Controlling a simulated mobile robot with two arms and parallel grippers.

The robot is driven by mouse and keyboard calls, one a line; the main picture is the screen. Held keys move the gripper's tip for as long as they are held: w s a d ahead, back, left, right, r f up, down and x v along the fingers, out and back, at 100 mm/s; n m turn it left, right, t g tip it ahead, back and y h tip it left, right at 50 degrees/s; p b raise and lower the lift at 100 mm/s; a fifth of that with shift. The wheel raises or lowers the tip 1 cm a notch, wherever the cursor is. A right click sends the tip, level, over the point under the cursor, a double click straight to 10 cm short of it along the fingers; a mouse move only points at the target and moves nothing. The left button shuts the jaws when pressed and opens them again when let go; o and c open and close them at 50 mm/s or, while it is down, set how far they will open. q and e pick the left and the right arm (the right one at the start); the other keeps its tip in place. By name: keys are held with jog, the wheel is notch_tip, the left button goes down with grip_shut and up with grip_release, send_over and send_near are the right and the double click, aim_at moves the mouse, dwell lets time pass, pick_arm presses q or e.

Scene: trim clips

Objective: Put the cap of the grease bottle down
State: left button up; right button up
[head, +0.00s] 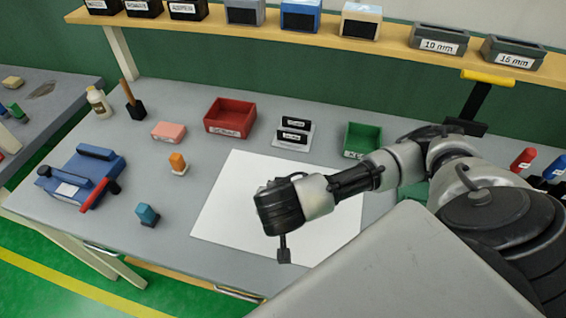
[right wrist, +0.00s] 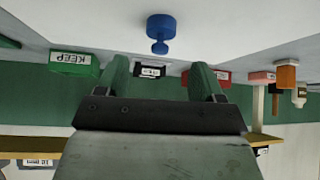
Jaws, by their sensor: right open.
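A cream bottle (head: 99,104) with a dark label stands at the back left of the workbench; I take it for the grease bottle. It is small in the head view, and I cannot make out whether its cap is on. My right gripper (head: 284,254) is over the white sheet, far to the right of the bottle. The right wrist view, upside down, shows its two green-padded fingers (right wrist: 159,72) apart with nothing between them. A blue round piece with a small knob (right wrist: 160,27) lies beyond the fingertips; I cannot tell what it is. My left gripper is out of view.
The white sheet (head: 225,205) covers the bench's middle. Red (head: 229,117) and green (head: 362,139) trays stand behind it. An orange item (head: 178,163), a teal item (head: 148,214) and a blue fixture (head: 85,172) stand left. A shelf (head: 330,40) runs behind.

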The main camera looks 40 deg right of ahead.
jog(key=shift+w+d+f, duration=0.2)
jog(key=shift+d+f, duration=0.05)
jog(key=shift+f, duration=0.25)
jog(key=x, duration=0.1)
jog(key=p+x, duration=0.1)
jog(key=x, duration=0.1)
jog(key=shift+a+f, duration=0.1)
jog(key=shift+f, duration=0.25)
jog(key=shift+w+f, duration=0.2)
jog(key=shift+f, duration=0.05)
jog(key=shift+c, duration=0.3)
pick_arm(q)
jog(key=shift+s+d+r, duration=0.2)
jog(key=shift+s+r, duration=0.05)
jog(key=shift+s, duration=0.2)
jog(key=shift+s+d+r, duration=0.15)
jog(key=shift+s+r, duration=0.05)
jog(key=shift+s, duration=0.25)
pick_arm(e)
jog(key=c, duration=1)
jog(key=shift+o, duration=0.2)
